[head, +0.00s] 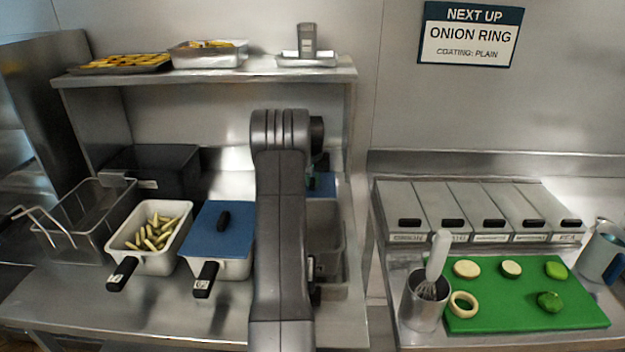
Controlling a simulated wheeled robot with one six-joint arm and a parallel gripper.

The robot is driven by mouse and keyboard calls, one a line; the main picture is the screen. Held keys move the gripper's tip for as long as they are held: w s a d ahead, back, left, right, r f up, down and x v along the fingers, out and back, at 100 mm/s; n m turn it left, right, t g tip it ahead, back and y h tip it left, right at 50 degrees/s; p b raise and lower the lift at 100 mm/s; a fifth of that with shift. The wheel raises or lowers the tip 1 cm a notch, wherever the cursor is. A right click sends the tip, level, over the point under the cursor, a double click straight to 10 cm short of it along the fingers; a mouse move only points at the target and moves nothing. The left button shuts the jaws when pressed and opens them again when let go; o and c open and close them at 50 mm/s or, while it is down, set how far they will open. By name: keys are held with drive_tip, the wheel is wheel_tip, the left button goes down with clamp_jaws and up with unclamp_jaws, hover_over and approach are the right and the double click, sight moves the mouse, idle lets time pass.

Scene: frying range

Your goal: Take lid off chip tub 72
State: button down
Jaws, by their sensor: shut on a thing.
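A white tub (188,262) has a flat blue lid (222,228) with a black knob on it and a labelled black handle at its front. Just right of my arm, a tub (322,225) stands with its top uncovered; the arm hides its left part. Behind it, a piece of a second blue lid (327,186) shows at my gripper (312,183). The gripper is mostly hidden behind my arm and appears shut on this lid. The lid seems raised at the tub's back edge; whether they touch is unclear. The tub numbers are too small to read.
An open tub of chips (154,233) stands at left beside a wire fry basket (80,215). A shelf (215,73) with trays hangs above. At right are lidded bins (445,200), a whisk in a metal cup (424,308) and a green board (530,310) with vegetables.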

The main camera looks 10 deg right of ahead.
drive_tip(key=shift+f, duration=0.35)
idle(0.4)
drive_tip(key=c, duration=1.3)
unclamp_jaws()
drive_tip(key=shift+o, duration=0.2)
drive_tip(key=b+v, duration=0.1)
drive_tip(key=v, duration=1.1)
